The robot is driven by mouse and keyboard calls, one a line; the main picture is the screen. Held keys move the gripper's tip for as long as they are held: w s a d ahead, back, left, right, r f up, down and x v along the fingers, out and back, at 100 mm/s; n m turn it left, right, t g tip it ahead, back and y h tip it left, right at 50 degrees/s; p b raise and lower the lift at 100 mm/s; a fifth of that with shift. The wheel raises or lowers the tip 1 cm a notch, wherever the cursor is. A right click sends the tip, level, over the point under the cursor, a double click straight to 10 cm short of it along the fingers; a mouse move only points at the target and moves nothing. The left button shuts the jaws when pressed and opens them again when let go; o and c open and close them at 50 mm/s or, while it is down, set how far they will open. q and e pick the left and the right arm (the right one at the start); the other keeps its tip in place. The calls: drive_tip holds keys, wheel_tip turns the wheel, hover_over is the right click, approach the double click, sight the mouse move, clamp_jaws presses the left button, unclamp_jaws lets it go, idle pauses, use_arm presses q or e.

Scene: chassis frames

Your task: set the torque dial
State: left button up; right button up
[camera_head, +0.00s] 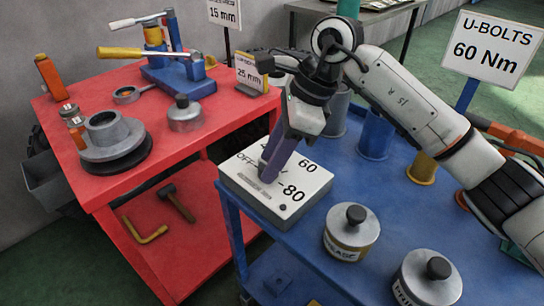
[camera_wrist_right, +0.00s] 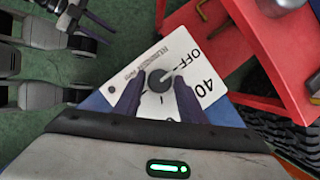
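The torque dial is a dark round knob (camera_wrist_right: 159,81) on a white box (camera_head: 240,179) marked OFF, 40, 60 and 80, on the near left corner of the blue table. In the right wrist view, a light mark on the knob seems to point toward OFF. My right gripper (camera_head: 266,176) reaches down over the box and hides most of the knob in the head view. In the right wrist view, its two fingers stand apart on either side of the knob; contact is not clear. A sign (camera_head: 490,48) reads U-BOLTS 60 Nm. My left gripper is not in the head view.
Two lidded tins (camera_head: 351,232) (camera_head: 427,279) stand on the blue table (camera_head: 300,243) at the near right. Coloured cups stand behind my right arm. The red bench (camera_head: 177,151) at the left holds a flanged hub (camera_head: 110,137) and a blue bending tool (camera_head: 180,78).

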drive_tip(key=c, duration=0.6)
